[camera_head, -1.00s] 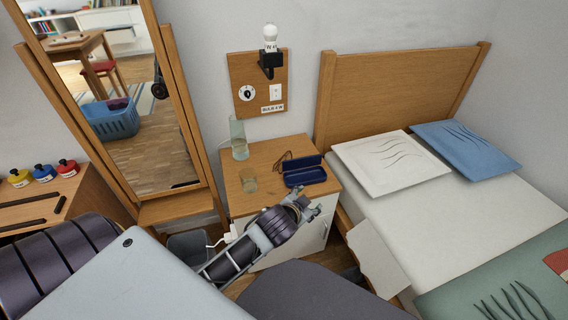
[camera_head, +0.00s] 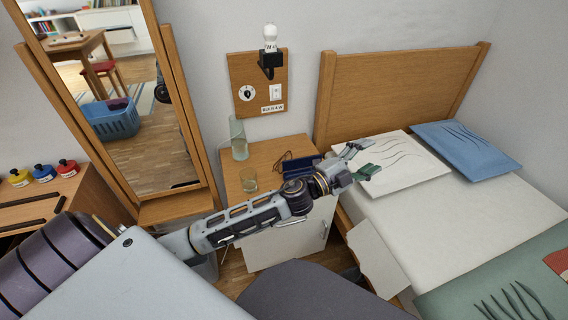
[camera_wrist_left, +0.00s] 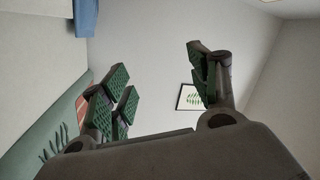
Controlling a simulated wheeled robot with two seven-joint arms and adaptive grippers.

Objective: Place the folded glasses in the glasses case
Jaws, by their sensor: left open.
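The glasses (camera_head: 283,161) lie on the wooden nightstand, at the left of the case; they are small and thin here, so how they are folded is hard to tell. The blue glasses case (camera_head: 303,165) stands beside them, its front largely hidden behind my left arm. My left gripper (camera_head: 362,161) is open and empty, to the right of the case, in front of the white pillow at the bed's edge. In the left wrist view its green-padded fingers (camera_wrist_left: 160,90) are spread wide with nothing between them. My right gripper is not in view.
A tall mirror (camera_head: 150,120) stands at the left.

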